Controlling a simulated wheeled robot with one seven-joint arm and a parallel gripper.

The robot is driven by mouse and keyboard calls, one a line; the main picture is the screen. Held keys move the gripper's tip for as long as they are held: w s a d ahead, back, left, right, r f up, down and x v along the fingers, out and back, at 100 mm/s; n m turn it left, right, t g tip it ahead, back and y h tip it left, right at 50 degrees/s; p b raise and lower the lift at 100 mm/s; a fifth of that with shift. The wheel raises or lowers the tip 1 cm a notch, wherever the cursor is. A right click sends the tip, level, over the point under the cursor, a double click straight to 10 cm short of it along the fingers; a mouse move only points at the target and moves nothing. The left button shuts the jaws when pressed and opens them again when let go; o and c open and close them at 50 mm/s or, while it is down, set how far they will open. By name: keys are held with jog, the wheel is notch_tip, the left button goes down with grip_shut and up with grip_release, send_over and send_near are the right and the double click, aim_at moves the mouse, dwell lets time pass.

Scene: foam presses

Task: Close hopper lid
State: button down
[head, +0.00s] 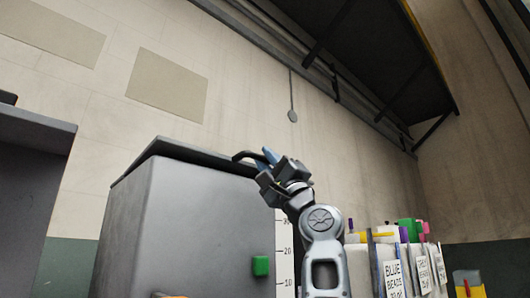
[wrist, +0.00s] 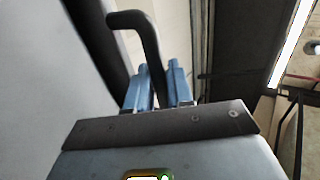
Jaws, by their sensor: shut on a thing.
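The hopper (head: 185,230) is a large grey box left of centre in the head view. Its dark lid (head: 195,153) lies along the top edge, flat or nearly flat; I cannot tell whether a small gap remains. A dark bent handle (head: 243,156) sticks out at the lid's right end. My gripper (head: 267,157) is at that handle, with its blue fingers shut on it. In the wrist view, the handle (wrist: 150,45) rises from between the two blue fingers of my gripper (wrist: 158,88). The handle's lower end is hidden by the fingers.
A green block (head: 261,266) sits on the hopper's front, beside a marked level scale (head: 284,250). White containers with labels and coloured tops (head: 395,265) stand at the right. A dark grey cabinet (head: 30,190) is at the left edge. A dark overhead structure (head: 390,50) is above.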

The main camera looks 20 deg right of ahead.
jog(key=shift+w+a+f+b, duration=0.15)
jog(key=shift+f+b, duration=0.25)
jog(key=shift+f, duration=1)
